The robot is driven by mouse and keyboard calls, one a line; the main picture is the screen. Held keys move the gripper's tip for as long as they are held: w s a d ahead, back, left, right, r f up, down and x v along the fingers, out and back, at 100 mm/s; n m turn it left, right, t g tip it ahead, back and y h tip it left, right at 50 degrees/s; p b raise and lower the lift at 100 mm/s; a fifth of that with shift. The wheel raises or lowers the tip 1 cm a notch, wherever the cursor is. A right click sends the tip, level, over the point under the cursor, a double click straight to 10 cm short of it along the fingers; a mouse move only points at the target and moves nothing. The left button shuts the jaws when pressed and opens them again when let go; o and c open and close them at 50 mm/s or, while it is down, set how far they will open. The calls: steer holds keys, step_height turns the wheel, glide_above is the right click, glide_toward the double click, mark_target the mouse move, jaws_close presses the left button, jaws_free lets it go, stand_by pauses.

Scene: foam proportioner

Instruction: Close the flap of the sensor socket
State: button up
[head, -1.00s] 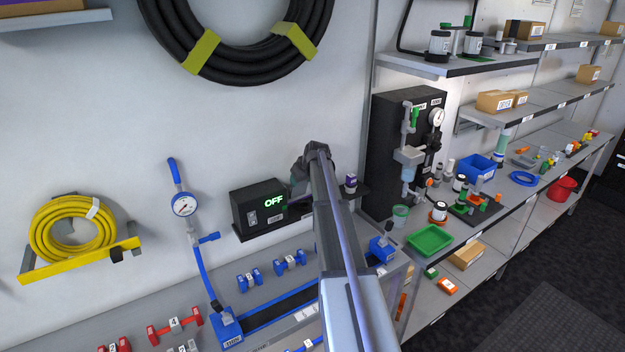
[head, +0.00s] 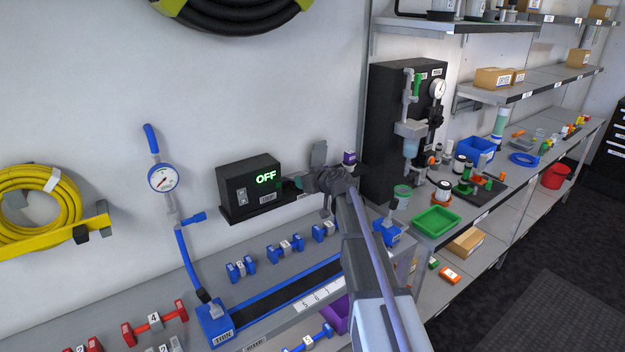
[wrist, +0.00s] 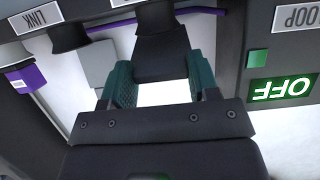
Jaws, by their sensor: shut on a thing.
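My gripper (wrist: 162,84) has green pads and is shut on a dark block (wrist: 160,58) in the wrist view; I cannot tell whether this block is part of the sensor socket. In the head view my gripper (head: 322,183) is just right of the black box with the green OFF display (head: 250,188). A grey plate (head: 318,152) stands upright behind and above my gripper, perhaps the flap. It also shows in the wrist view (wrist: 96,62), left of the pads and apart from them. The socket opening is not clear in either view.
A purple-capped part (head: 349,158) stands right of my gripper; a purple cable (wrist: 120,28) runs behind the pads. The black pump panel (head: 385,140) stands further right. Blue clamps (head: 284,246) and a blue gauge stand (head: 212,325) occupy the bench below.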

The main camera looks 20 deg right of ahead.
steer(key=shift+s+f+b, duration=0.15)
steer(key=shift+f+b, duration=0.5)
steer(key=shift+f, duration=0.15)
steer(key=shift+s+f+b, duration=0.15)
steer(key=shift+f+b, duration=0.45)
steer(key=shift+f, duration=0.3)
steer(key=o, duration=1.3)
steer(key=shift+w, duration=0.1)
steer(key=p+v, duration=0.4)
steer(key=v, duration=0.6)
steer(key=shift+s+d+r, duration=0.1)
steer(key=shift+s+r, duration=0.1)
steer(key=shift+s, duration=0.15)
